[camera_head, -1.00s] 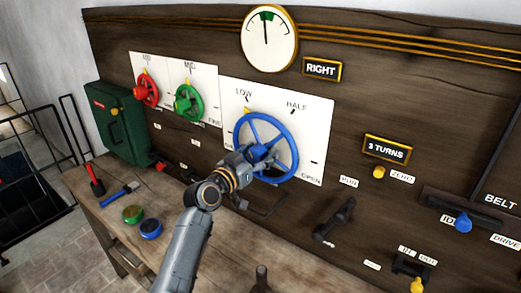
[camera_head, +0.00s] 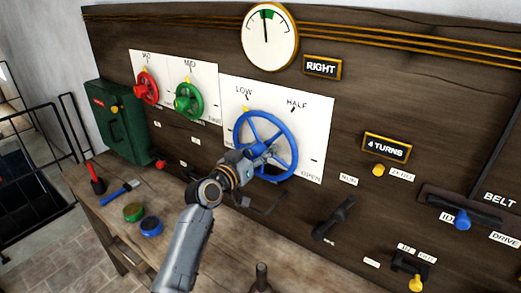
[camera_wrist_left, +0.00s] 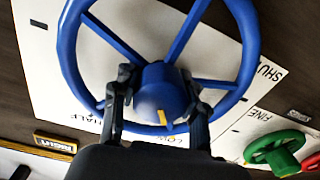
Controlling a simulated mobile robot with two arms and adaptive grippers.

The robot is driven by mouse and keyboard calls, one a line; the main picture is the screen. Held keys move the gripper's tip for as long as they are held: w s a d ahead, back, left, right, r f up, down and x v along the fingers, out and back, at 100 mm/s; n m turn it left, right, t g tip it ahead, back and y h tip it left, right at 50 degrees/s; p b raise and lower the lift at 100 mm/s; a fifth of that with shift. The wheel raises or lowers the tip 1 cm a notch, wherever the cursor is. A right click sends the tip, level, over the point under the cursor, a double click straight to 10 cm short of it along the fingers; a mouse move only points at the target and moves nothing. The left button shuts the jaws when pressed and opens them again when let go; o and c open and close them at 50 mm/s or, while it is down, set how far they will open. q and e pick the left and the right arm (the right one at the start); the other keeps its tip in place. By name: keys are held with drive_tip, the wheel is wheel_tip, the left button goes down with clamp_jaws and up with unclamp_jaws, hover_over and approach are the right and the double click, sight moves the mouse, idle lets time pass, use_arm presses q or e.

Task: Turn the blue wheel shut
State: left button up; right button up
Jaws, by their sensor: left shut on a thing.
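The blue wheel (camera_head: 292,150) is mounted upright on a white dial plate (camera_head: 313,125) marked LOW, HALF and OPEN. A yellow pointer (camera_head: 246,110) sits at its upper left rim, just under LOW. My left gripper (camera_head: 262,155) is at the wheel's middle. In the left wrist view its fingers (camera_wrist_left: 157,85) close on either side of the blue hub (camera_wrist_left: 158,95), inside the rim (camera_wrist_left: 249,50). That view also shows the word SHUT (camera_wrist_left: 267,72); in the head view my gripper and the wheel hide that part. My right gripper is not in view.
A red wheel (camera_head: 147,86) and a green wheel (camera_head: 188,102) are on plates to the left. A sign (camera_head: 386,148) reads 4 TURNS; another (camera_head: 321,67) reads RIGHT. A black lever (camera_head: 335,217) juts out at lower right. The wooden bench (camera_head: 220,250) holds two cans and tools.

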use_arm(q)
drive_tip(key=n+p, duration=0.1)
drive_tip(key=n, duration=0.4)
drive_tip(key=shift+n, duration=0.3)
drive_tip(key=n+p, duration=0.2)
drive_tip(key=n, duration=0.3)
drive_tip(key=shift+n, duration=0.3)
idle(0.3)
drive_tip(key=o, duration=1.2)
drive_tip(key=shift+c, duration=0.2)
drive_tip(key=shift+s+a, duration=0.1)
drive_tip(key=v, duration=1.1)
drive_tip(key=shift+s+a, duration=0.25)
drive_tip(key=shift+s, duration=0.05)
drive_tip(key=shift+r, duration=0.1)
